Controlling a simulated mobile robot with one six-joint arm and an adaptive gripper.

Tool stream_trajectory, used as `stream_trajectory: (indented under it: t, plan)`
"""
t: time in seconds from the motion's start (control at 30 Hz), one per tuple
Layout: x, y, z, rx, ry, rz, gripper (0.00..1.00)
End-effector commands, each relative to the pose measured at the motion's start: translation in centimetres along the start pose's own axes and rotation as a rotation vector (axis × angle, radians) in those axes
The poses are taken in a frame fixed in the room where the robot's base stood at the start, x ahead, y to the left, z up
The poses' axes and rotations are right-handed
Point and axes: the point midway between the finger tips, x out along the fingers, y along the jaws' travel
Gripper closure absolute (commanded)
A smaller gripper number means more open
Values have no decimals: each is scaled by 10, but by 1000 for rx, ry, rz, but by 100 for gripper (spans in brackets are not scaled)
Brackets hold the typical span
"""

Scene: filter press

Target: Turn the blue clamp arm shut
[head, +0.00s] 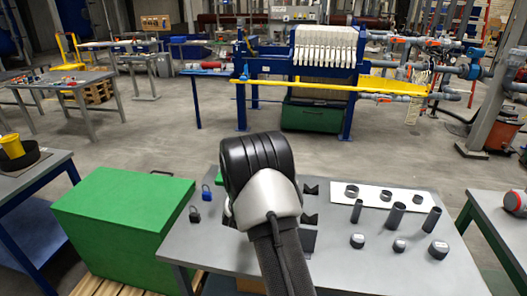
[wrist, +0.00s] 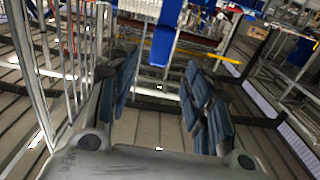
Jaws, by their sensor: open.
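My gripper (wrist: 165,100) is open and empty in the wrist view, its dark blue-grey finger pads apart on either side with floor between them. A blue bar (wrist: 164,38) stands out at the top middle of the wrist view, beyond the fingertips and apart from them. I cannot tell whether it is the clamp arm or part of the press frame. In the head view the filter press (head: 300,62) stands across the floor, with a blue frame and white plates. No clamp arm can be made out on it. My own arm hides my gripper in the head view.
A grey table (head: 350,270) in front holds short tubes, rings, a blue padlock (head: 207,193) and a black padlock (head: 195,214). A green box (head: 122,225) stands left of it. A yellow bar (head: 310,87) runs along the press front. Clear floor lies between table and press.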

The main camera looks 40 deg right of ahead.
Motion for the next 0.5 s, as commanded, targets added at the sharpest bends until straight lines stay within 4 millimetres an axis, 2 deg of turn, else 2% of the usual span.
stream_trajectory:
  t: [0.03,0.3,0.5]
  plan:
    - [12,1,2,2,2,3,53]
    - [69,1,2,1,0,1,53]
    - [95,0,1,1,-1,0,53]
